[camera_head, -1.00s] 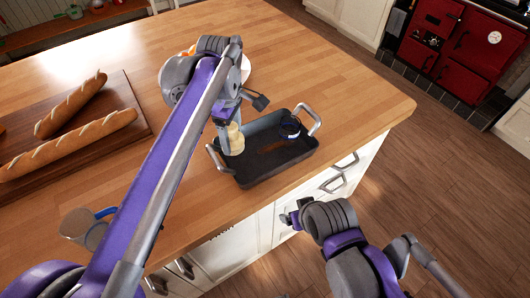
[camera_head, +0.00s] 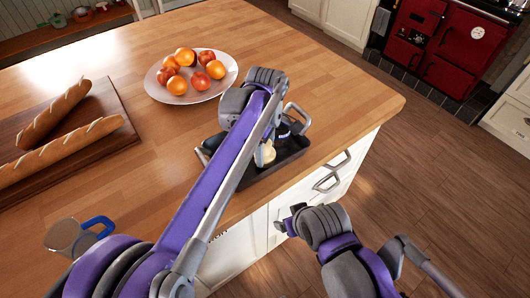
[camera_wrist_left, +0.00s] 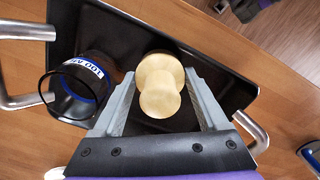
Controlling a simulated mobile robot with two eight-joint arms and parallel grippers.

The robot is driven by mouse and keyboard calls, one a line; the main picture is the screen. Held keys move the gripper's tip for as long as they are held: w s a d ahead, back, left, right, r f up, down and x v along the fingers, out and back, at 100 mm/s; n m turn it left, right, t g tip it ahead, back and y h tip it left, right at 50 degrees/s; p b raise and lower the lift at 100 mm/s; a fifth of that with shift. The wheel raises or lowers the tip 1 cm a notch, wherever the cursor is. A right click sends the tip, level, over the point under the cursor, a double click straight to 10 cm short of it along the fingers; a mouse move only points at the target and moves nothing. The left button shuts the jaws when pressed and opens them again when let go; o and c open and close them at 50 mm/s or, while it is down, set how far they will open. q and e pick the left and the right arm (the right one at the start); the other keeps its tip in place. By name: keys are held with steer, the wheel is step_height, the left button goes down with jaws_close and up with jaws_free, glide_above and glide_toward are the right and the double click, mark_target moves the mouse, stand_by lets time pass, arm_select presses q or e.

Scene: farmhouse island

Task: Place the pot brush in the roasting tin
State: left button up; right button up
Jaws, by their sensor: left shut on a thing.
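The pot brush (camera_wrist_left: 160,86) is pale wood with a rounded knob; it also shows in the head view (camera_head: 266,153), partly behind my left arm. My left gripper (camera_wrist_left: 158,76) is shut on the brush, with one finger on each side of it. The brush is over the dark roasting tin (camera_head: 291,156), inside its outline; I cannot tell whether it touches the floor of the tin. The tin also shows in the wrist view (camera_wrist_left: 120,34), with metal handles at its ends. My right gripper (camera_head: 286,223) is low, in front of the island; its jaws are unclear.
A dark round container with a blue-and-white label (camera_wrist_left: 78,88) is in the tin, beside the brush. The wood right of the tin is bare.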

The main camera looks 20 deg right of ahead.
arm_select(q)
steer(key=shift+f, duration=0.7)
steer(key=shift+f, duration=0.2)
steer(key=o, duration=1.3)
steer(key=shift+r, duration=0.15)
step_height(320, 180, up, 12)
steer(key=shift+r+p, duration=0.1)
steer(key=shift+p, duration=0.45)
